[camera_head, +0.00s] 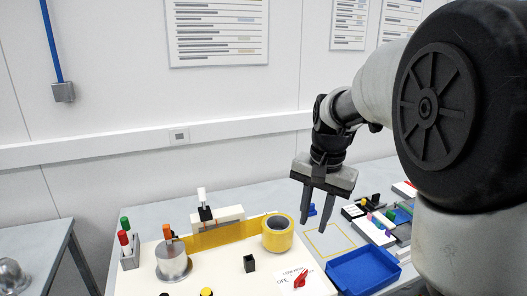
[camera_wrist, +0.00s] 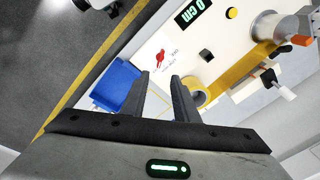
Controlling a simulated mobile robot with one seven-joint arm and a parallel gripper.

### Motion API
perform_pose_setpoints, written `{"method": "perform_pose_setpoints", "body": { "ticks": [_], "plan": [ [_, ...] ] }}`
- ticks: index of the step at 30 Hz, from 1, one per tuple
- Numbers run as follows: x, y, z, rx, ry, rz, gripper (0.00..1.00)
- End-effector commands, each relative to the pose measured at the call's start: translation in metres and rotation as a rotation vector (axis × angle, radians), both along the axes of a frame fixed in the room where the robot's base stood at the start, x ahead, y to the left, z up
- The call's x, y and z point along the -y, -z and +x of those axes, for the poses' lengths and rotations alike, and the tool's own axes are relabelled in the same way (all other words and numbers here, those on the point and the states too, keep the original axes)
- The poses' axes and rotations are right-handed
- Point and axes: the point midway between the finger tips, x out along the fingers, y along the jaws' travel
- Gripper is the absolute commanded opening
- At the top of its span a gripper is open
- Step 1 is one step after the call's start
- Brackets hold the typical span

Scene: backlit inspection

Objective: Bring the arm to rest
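My gripper (camera_head: 318,203) hangs above the table with its two fingers pointing down and apart. Nothing is between the fingers. In the wrist view my gripper (camera_wrist: 167,85) also shows a clear gap between the fingers. In the head view it is above and behind the blue tray (camera_head: 362,270), and to the right of the yellow tape roll (camera_head: 278,233). The forearm reaches in from the right of the head view.
A white board (camera_head: 225,280) holds a metal cylinder (camera_head: 173,262), a red switch (camera_head: 300,278) and a small black block (camera_head: 250,263). Markers stand in a holder (camera_head: 129,255) at left. Several small parts (camera_head: 380,228) lie at right. The space around the fingers looks clear.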

Motion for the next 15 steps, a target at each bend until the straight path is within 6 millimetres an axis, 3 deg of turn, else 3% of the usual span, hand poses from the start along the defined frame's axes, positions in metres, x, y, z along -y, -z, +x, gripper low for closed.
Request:
{"method": "perform_pose_setpoints", "body": {
  "ticks": [1, 6, 15],
  "plan": [
    [0.001, -0.02, -0.017, 0.035, -0.036, 0.005, 0.27],
    [-0.001, -0.056, -0.072, 0.139, -0.183, -0.01, 0.27],
    [-0.003, -0.082, -0.163, 0.31, -0.431, -0.121, 0.27]
  ]
}}
